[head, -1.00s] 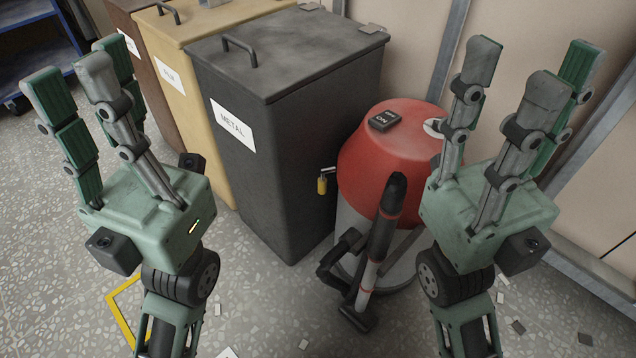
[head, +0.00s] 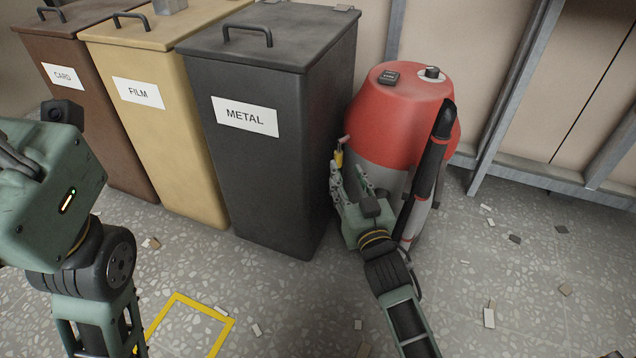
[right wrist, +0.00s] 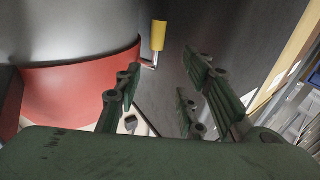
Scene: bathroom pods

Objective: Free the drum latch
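The drum is a red-topped vacuum with a grey lower body (head: 401,118), right of the metal bin. Its latch (head: 339,158), a small yellow handle, sits on the drum's left side. In the right wrist view the yellow latch (right wrist: 158,35) hangs on a thin metal bracket at the red rim. My right gripper (head: 348,178) is just below the latch, fingers pointing up towards it. In the right wrist view its fingers (right wrist: 160,78) are spread, with the latch beyond them and nothing between them. My left gripper's body shows at the left edge; its fingers are mostly cut off.
The black METAL bin (head: 262,165) stands close left of the drum, leaving a narrow gap. A FILM bin (head: 165,150) and a CARD bin (head: 95,120) stand further left. A black hose wand (head: 432,150) stands at the drum's front. Small debris litters the floor at right.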

